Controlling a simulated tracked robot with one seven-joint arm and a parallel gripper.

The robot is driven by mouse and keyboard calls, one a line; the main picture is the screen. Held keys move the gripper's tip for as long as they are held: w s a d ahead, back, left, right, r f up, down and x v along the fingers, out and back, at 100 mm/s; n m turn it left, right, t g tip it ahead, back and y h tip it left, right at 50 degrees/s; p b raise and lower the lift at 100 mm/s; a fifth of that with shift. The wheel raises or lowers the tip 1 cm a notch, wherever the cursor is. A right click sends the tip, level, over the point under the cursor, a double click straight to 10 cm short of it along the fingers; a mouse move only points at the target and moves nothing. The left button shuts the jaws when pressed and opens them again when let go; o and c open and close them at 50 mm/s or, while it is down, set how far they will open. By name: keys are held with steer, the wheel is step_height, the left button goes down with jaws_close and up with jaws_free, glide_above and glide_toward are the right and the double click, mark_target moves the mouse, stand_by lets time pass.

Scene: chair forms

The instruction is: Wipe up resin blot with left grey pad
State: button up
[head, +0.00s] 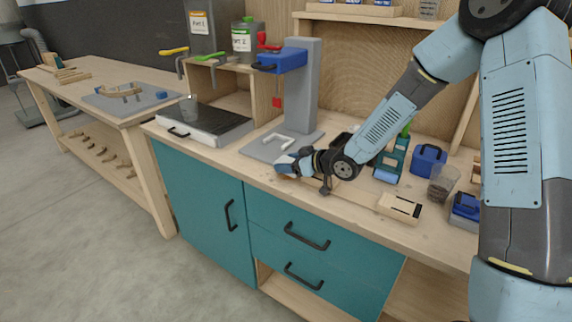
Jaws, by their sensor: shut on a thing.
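My gripper (286,165) is low over the front part of the wooden workbench (345,200), just in front of a grey base plate. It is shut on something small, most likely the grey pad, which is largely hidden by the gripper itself. A small orange-brown patch (286,178) shows at the bench surface under the gripper; I cannot tell whether it is the resin blot. A pale wooden holder (400,206) with a light recess and dark marks lies to the right on the bench.
A grey column with a blue head (283,62) stands behind the gripper, with a white bracket (279,142) on its base. A black-topped white case (206,122) lies to the left. A green and blue tool (393,160), blue box (428,160) and clear cup (442,183) stand right.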

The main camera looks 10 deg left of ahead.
steer(key=shift+w+d+r, duration=0.15)
steer(key=shift+w+d, duration=0.3)
steer(key=shift+w, duration=0.3)
steer(key=shift+w+d+r, duration=0.15)
steer(key=shift+w+d, duration=0.25)
steer(key=shift+w, duration=0.35)
steer(key=shift+s, duration=0.1)
steer(key=shift+s+a+f, duration=0.15)
steer(key=shift+s+a, duration=0.3)
steer(key=shift+s, duration=0.2)
steer(key=shift+s+a, duration=0.35)
steer(key=shift+s, duration=0.25)
steer(key=shift+s+a, duration=0.4)
steer(key=shift+s, duration=0.45)
steer(key=shift+s+a, duration=0.35)
steer(key=shift+s, duration=0.5)
step_height(320, 180, up, 6)
